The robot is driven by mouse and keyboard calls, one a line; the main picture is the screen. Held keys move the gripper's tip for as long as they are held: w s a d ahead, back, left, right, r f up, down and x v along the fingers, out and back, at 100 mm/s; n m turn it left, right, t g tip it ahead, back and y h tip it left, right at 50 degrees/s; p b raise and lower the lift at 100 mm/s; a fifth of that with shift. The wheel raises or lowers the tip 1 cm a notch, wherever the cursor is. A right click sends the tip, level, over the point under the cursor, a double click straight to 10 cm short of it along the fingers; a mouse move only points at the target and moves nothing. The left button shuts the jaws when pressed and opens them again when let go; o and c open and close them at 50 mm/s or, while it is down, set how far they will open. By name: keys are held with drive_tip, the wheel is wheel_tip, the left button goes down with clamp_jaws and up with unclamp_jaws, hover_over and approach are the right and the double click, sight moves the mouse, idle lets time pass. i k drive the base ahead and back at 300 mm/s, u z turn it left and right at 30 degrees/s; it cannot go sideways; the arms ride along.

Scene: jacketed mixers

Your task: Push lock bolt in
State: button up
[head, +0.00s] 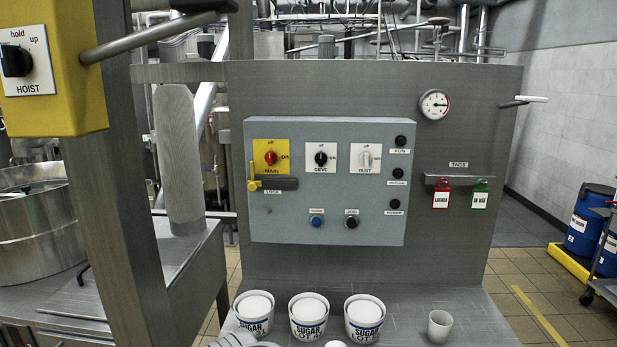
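The lock bolt (254,178) is a small yellow piece with an upright part, at the left end of a dark horizontal bar (281,184) on the grey control panel (355,225). A label reading LOCK lies just below the bar. How far the bolt sits in or out is too small to tell. Above it is the yellow MAIN plate with a red knob (270,158), whose exact setting I cannot read for sure.
Sugar tubs (254,313) and a pale cup (439,326) stand on the steel ledge below the panel. A yellow HOIST box (55,90) on a steel post, with a grey rod, fills the left foreground. The space directly before the panel looks clear.

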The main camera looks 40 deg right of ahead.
sight(253, 184)
drive_tip(key=z, duration=0.75)
